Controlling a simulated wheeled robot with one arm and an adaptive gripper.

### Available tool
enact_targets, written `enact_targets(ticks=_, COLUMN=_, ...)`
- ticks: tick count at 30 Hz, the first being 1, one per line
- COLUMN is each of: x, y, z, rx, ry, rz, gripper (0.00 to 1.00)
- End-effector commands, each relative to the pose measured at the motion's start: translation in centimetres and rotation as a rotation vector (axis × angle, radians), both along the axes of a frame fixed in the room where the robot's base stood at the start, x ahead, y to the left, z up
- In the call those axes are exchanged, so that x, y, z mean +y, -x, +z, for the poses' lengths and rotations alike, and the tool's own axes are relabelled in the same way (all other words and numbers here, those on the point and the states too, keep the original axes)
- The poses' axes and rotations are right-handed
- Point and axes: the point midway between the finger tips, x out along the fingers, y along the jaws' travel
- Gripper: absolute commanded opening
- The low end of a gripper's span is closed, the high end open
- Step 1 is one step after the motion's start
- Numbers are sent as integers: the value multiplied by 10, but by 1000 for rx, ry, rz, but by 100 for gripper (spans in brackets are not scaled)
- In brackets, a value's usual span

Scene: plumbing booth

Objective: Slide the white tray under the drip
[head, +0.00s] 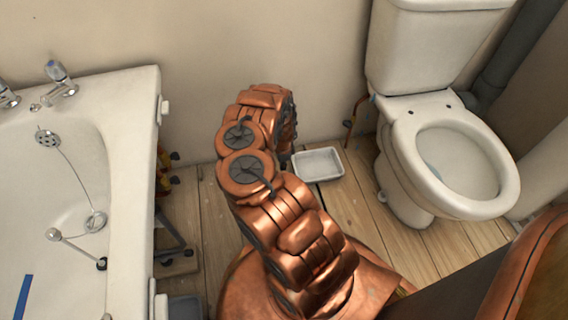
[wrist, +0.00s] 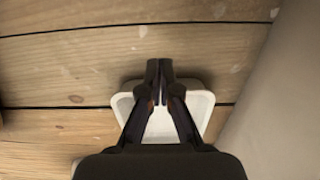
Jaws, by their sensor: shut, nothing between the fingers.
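The white tray (head: 318,163) lies on the wooden floor near the wall, between the bathtub and the toilet in the head view. It is shallow, with a raised rim, and looks empty. It also shows in the wrist view (wrist: 201,104), partly hidden behind my gripper. My gripper (wrist: 160,64) is shut and empty, with its fingers reaching across the tray in the picture. I cannot tell whether the fingers touch the tray. In the head view my arm hides most of the gripper. No drip can be made out.
The toilet (head: 405,165) stands to the right of the tray, with a copper-coloured pipe (head: 354,117) by the wall. The bathtub (head: 130,110) is at the left. A bare wall (head: 300,60) is behind. The plank floor (head: 355,205) in front of the tray is clear.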

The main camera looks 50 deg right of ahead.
Motion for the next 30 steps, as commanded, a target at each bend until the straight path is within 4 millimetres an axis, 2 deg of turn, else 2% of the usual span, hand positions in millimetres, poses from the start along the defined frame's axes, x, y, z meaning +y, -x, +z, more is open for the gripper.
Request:
enact_targets(ticks=1, x=-1, y=2, z=-16, rx=3, ry=-1, rz=-2, gripper=0)
enact_targets(ticks=6, x=-2, y=3, z=-45, rx=3, ry=1, rz=-4, gripper=0)
enact_targets(ticks=9, x=-16, y=10, z=-41, rx=-2, ry=1, rz=-6, gripper=0)
enact_targets(ticks=15, x=-32, y=20, z=-38, rx=-2, ry=1, rz=-4, gripper=0)
enact_targets(ticks=30, x=-35, y=23, z=-36, rx=0, ry=1, rz=-1, gripper=0)
